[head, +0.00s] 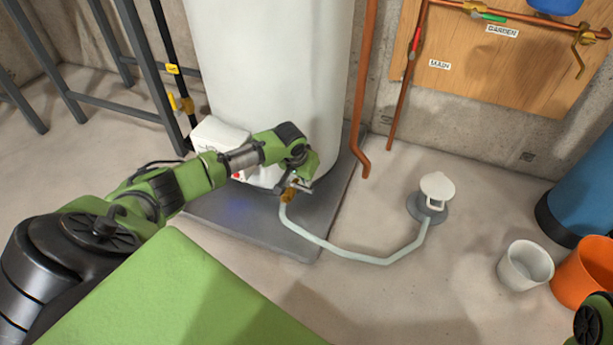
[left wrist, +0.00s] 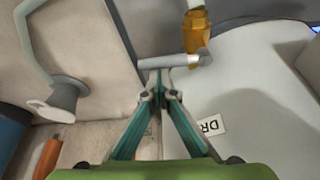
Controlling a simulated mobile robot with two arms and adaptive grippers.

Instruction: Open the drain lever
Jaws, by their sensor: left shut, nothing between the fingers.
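The drain valve (head: 288,194) is a brass fitting low on the front of the white tank (head: 270,70), with a pale hose (head: 345,252) running from it. In the left wrist view the brass valve body (left wrist: 195,35) carries a grey bar-shaped lever (left wrist: 180,66), lying crosswise. My left gripper (head: 302,184) is at the valve, partly hiding it in the head view. In the left wrist view its fingers (left wrist: 158,78) are shut and empty, with their tips right at the lever; I cannot tell whether they touch. My right gripper does not show.
The hose ends at a floor drain with a white funnel (head: 437,187). A white bucket (head: 525,266), an orange bucket (head: 583,272) and a blue tank (head: 585,190) stand at right. A copper pipe (head: 362,100) drops beside the tank. A label (left wrist: 211,126) starts "DR".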

